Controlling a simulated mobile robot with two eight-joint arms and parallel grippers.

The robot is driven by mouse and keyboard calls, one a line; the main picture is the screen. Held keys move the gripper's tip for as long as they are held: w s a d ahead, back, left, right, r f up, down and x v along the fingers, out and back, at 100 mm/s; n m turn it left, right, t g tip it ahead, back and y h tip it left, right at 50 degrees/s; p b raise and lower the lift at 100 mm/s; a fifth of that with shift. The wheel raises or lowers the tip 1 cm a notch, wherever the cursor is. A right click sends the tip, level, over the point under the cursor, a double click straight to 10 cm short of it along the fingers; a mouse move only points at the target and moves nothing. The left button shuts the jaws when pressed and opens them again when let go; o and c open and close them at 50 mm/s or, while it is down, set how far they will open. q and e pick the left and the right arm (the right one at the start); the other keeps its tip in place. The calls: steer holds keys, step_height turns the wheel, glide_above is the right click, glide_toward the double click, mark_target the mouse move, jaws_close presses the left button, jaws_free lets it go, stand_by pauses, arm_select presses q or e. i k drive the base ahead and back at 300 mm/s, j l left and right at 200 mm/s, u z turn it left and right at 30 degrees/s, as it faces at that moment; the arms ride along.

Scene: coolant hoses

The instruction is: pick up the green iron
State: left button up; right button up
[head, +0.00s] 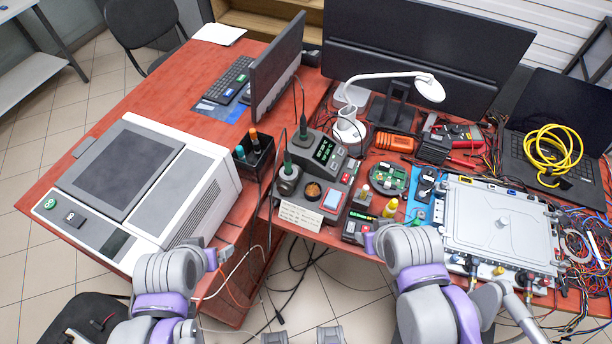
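A soldering iron with a green handle (288,162) stands upright in a grey holder (288,181) at the left of the soldering station (325,152). Thin dark cables rise from both handles. My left gripper (222,257) is low at the front, beside the white machine's front corner and apart from both irons. My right gripper (369,240) is at the table's front edge, right of and nearer than the irons. The fingers of both grippers are too small and partly hidden to judge.
A white sign (300,216) stands in front of the station. A black tool box (254,158) is at its left, and a large white machine (140,190) fills the left table. A white lamp (400,78) arches behind. A metal housing (500,228) and tangled wires crowd the right.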

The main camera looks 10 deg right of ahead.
mark_target(288, 171)
steer(key=i+l+u, duration=0.15)
steer(key=u, duration=0.2)
steer(key=i+l+u, duration=0.15)
steer(key=u, duration=0.25)
